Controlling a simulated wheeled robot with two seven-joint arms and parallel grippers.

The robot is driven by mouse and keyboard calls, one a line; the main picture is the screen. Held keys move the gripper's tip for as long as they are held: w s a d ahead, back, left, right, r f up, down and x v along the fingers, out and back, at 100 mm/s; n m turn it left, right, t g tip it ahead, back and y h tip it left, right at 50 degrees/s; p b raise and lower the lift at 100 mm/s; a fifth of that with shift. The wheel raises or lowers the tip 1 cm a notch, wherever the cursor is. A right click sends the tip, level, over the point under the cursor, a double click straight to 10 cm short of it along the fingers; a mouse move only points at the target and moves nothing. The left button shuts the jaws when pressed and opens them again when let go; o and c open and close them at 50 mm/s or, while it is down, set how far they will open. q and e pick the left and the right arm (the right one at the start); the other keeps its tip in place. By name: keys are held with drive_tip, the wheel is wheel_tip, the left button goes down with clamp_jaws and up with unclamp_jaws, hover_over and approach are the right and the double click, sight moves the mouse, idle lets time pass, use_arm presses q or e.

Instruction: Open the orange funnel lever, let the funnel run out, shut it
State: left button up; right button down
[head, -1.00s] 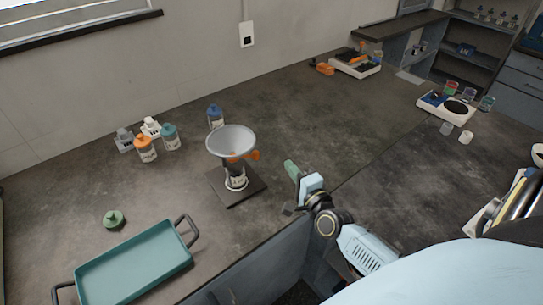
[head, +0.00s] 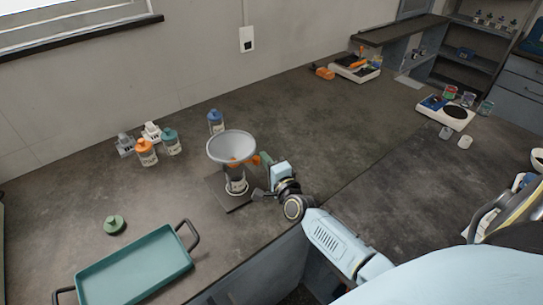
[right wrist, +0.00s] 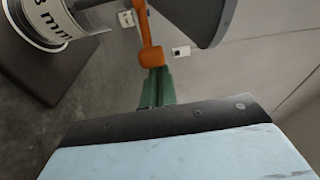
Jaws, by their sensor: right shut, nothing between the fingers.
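The grey funnel (head: 231,146) stands over a labelled container (head: 236,187) on a dark square base plate (head: 218,192). The orange lever (head: 254,161) sticks out to the right below the funnel rim. In the right wrist view the orange lever (right wrist: 151,56) hangs down just ahead of the fingertips. My right gripper (head: 265,160), with green fingers, is beside the lever in the head view. In the right wrist view its fingers (right wrist: 155,86) are shut with nothing between them, and the tips are at the lever's end; contact is hard to tell. My left gripper is out of view.
A teal tray (head: 80,272) and a green lidded item (head: 114,225) lie at the front left. Several bottles, including an orange one (head: 146,153) and a blue one (head: 215,122), stand behind. A white scale (head: 458,117) is far right. The middle counter is clear.

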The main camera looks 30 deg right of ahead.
drive_tip(key=shift+s+a+p, duration=0.4)
drive_tip(key=shift+s+a, duration=0.25)
drive_tip(key=shift+a, duration=0.3)
drive_tip(key=d+b, duration=0.2)
drive_tip(key=d, duration=0.2)
drive_tip(key=s+a+p, duration=0.1)
drive_tip(key=s+a, duration=0.1)
drive_tip(key=s, duration=0.7)
drive_tip(key=shift+s+a, duration=0.15)
drive_tip(key=shift+s, duration=0.05)
drive_tip(key=shift+a, duration=0.1)
